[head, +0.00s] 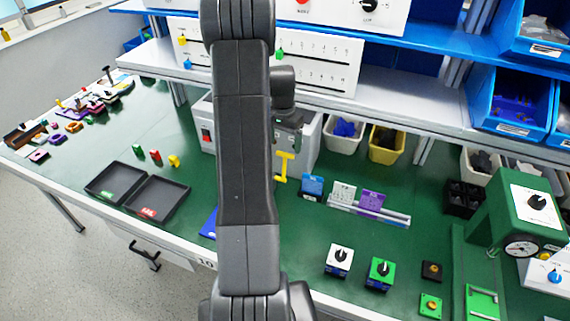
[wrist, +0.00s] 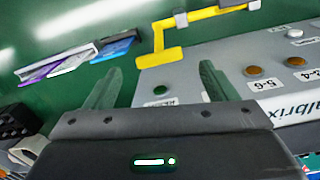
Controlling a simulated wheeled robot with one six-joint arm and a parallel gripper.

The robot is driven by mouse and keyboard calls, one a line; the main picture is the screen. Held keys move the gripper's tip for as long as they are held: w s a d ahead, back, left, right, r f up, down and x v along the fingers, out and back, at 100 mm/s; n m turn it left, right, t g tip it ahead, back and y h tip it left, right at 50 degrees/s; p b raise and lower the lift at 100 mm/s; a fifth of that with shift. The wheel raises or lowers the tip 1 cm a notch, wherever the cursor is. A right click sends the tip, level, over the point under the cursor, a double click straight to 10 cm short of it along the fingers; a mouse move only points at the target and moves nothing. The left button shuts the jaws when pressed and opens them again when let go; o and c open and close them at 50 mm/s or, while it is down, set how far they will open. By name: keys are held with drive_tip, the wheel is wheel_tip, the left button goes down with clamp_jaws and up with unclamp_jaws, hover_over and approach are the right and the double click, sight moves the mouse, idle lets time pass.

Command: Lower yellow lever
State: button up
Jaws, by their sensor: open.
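The yellow lever (head: 283,166) stands at the right side of a grey box (head: 308,143) on the green bench in the head view. In the wrist view the yellow lever (wrist: 202,14) is a bent bar crossing the top, with its short handle end near the middle, just beyond my fingertips. My gripper (wrist: 157,84) is open and empty, its two fingers apart with the grey panel and green bench behind them. In the head view my gripper (head: 288,138) is just above the lever, partly hidden by my arm. No contact with the lever shows.
Small labelled cards (head: 343,193) stand in a rack to the right of the lever. Black trays (head: 157,198) lie to the left. White and yellow bins (head: 386,144) stand behind, under a shelf. The wrist view shows round buttons (wrist: 262,71) on the grey panel.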

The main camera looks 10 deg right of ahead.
sight(285, 158)
drive_tip(key=f+b, duration=0.2)
drive_tip(key=f, duration=0.2)
drive_tip(key=f+b, duration=0.2)
drive_tip(key=f, duration=0.3)
drive_tip(key=shift+s+d+f, duration=0.1)
drive_tip(key=shift+s+f, duration=0.05)
drive_tip(key=shift+s, duration=0.05)
drive_tip(key=c, duration=1.3)
drive_tip(key=shift+b, duration=0.3)
drive_tip(key=shift+c, duration=0.2)
